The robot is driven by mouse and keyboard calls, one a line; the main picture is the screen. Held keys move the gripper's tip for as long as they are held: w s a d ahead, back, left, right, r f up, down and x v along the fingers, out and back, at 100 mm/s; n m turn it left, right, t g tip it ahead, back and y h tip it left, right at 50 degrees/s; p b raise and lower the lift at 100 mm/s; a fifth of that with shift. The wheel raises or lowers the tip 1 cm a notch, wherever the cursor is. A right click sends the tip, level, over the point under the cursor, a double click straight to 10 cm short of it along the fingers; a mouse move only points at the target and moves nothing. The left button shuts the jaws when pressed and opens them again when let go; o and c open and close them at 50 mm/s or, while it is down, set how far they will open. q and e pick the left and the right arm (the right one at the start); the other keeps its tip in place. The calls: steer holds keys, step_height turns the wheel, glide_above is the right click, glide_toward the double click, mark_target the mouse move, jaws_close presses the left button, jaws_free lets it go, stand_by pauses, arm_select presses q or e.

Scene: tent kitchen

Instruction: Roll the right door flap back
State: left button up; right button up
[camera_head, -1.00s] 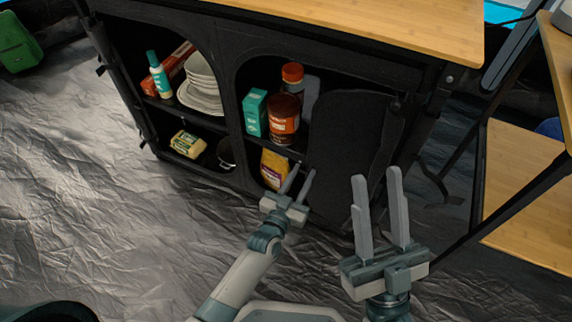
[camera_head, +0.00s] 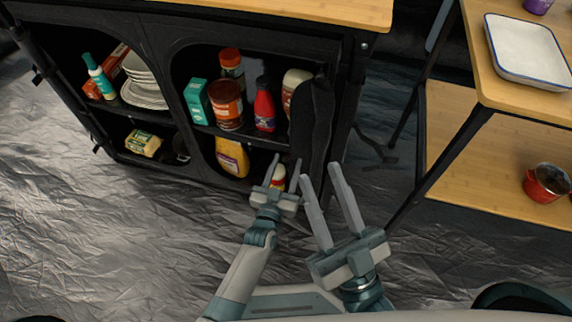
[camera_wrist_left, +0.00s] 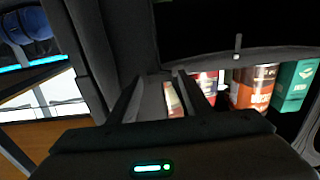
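The right door flap (camera_head: 312,120) is dark fabric at the right side of the black cabinet's right opening. It shows as a narrow, curved strip, swung or folded toward the right post, with the shelf beside it exposed. My left gripper (camera_head: 285,162) is open in front of the opening's lower right part, close to the flap's lower end. I cannot tell whether it touches the flap. In the left wrist view its fingers (camera_wrist_left: 160,95) are apart, with a bottle behind them. My right gripper (camera_head: 320,172) is open and empty, nearer the camera, overlapping the flap's bottom in the picture.
The right opening holds a red bottle (camera_head: 265,104), a brown jar (camera_head: 226,105), a teal box (camera_head: 197,101) and a yellow bottle (camera_head: 232,157). A wooden table (camera_head: 478,75) with a white tray (camera_head: 528,48) stands right, a red pot (camera_head: 547,182) on its lower shelf. The foreground floor is clear.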

stand_by(0.3)
arm_select(q)
steer(key=shift+v, duration=0.8)
steer(key=p+v, duration=0.3)
steer(key=v, duration=1.3)
arm_select(e)
steer(key=w+f+g+h, duration=0.1)
steer(key=w+f+g, duration=0.3)
steer(key=f, duration=0.5)
steer(key=shift+g+h, duration=0.4)
steer(key=shift+g, duration=0.6)
arm_select(q)
steer(key=shift+w, duration=0.1)
arm_select(e)
steer(key=shift+c, duration=0.3)
